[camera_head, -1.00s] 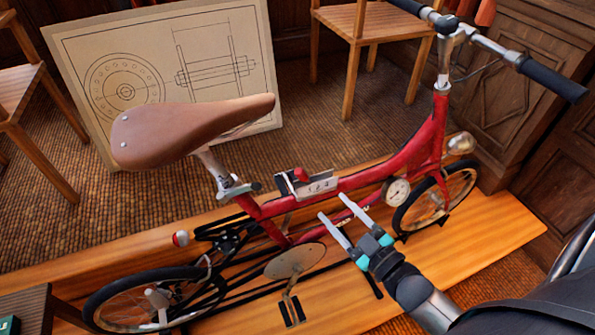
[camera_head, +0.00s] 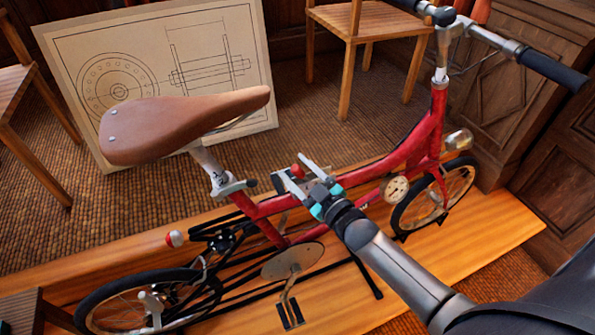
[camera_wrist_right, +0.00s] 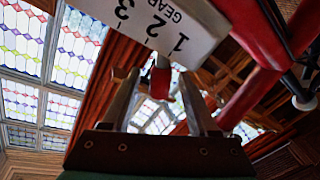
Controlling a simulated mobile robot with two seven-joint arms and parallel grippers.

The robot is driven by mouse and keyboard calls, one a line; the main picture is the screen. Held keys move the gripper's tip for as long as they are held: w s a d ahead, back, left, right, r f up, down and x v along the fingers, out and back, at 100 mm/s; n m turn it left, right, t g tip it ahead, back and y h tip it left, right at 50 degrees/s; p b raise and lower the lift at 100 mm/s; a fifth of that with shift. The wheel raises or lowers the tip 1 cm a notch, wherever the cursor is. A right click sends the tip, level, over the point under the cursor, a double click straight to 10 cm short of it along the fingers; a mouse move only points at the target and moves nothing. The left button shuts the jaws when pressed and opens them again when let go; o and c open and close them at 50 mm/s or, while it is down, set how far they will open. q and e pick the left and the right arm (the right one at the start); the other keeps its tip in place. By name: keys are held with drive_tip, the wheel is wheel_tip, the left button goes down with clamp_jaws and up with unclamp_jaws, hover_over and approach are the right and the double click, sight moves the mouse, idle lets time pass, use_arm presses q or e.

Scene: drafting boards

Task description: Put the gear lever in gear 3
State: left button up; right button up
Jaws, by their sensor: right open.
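The gear lever's red knob (camera_head: 297,171) shows on the red bicycle's top tube, between the fingers of my right gripper (camera_head: 292,167). In the right wrist view the red knob (camera_wrist_right: 160,83) stands between the two open fingers (camera_wrist_right: 160,76), with a gap on each side. Above it is the white gear plate (camera_wrist_right: 150,27), marked GEAR and 1, 2, 3. The plate is mostly hidden by my gripper in the head view. I cannot tell at which number the lever stands. My left gripper is not in view.
The bicycle frame (camera_head: 408,150) stands on a wooden platform (camera_head: 480,240). Its brown saddle (camera_head: 185,122) is left of my gripper, the handlebar grip (camera_head: 552,71) upper right. A drawing board (camera_head: 120,65) leans behind.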

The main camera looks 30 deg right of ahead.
clamp_jaws()
idle(0.5)
idle(1.0)
